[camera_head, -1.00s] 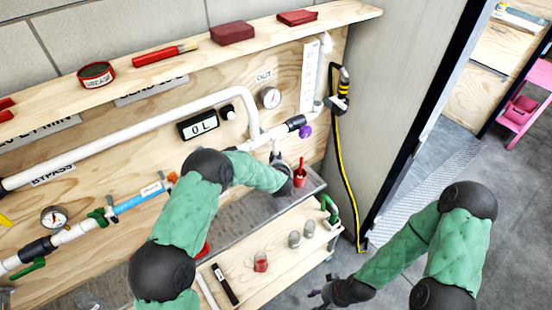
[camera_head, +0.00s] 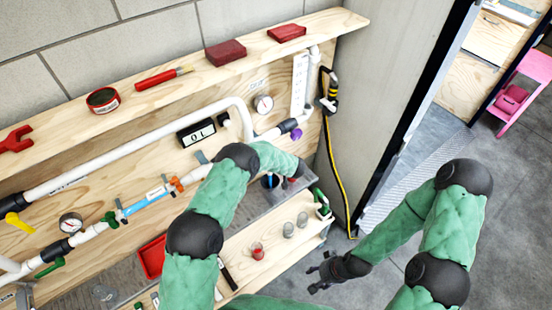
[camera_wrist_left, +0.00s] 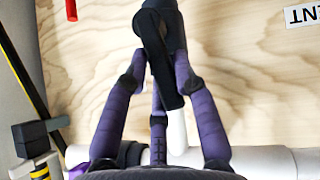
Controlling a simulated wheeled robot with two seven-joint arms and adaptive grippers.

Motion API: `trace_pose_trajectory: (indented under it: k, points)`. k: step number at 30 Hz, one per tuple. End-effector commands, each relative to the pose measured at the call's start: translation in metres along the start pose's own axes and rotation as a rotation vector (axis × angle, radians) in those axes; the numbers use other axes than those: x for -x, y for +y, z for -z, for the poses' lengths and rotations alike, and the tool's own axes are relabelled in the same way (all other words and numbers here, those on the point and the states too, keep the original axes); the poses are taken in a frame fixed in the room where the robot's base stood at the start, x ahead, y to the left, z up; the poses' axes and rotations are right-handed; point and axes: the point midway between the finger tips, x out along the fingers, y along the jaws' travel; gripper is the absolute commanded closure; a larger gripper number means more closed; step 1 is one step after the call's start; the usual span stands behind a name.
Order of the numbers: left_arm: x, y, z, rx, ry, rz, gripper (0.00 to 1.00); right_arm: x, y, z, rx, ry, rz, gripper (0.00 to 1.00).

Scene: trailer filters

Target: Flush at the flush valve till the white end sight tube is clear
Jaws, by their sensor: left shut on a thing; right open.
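The white pipe run (camera_head: 150,133) crosses the wooden wall and ends at the right in a dark valve body with a purple handle (camera_head: 296,134). A blue clear tube (camera_head: 146,205) lies in the lower line, between green and orange handles. I cannot tell which part is the white end sight tube. My left gripper (camera_head: 294,180) is mostly hidden by its forearm, below the purple handle. My right gripper (camera_head: 322,273) is open and empty, over the floor.
A lower bench (camera_head: 270,262) carries several small cups. A yellow-black hose (camera_head: 337,175) hangs on the right panel. Free floor (camera_head: 400,270) lies to the right.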

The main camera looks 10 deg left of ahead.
Motion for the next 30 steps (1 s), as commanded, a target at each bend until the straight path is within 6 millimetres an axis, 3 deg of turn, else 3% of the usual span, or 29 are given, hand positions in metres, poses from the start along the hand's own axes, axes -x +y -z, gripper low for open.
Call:
trace_pose_trajectory:
  k: [18, 19, 21, 30]
  points:
    - [0.0, -0.0012, 0.0027, -0.023, 0.002, 0.025, 1.0, 0.0045, -0.0016, -0.0003, 0.0, 0.0, 0.0, 0.47]
    - [0.0, -0.0012, 0.0027, -0.023, 0.002, 0.025, 0.67, 0.0045, -0.0016, -0.0003, 0.0, 0.0, 0.0, 0.47]
    - [0.0001, -0.0011, 0.0025, -0.023, 0.001, 0.025, 0.47, 0.0045, -0.0016, -0.0003, 0.0, 0.0, 0.0, 0.47]
    - [0.0004, -0.0007, 0.0026, -0.023, 0.002, 0.024, 0.47, 0.0046, -0.0016, -0.0002, 0.0, 0.0, 0.0, 0.47]
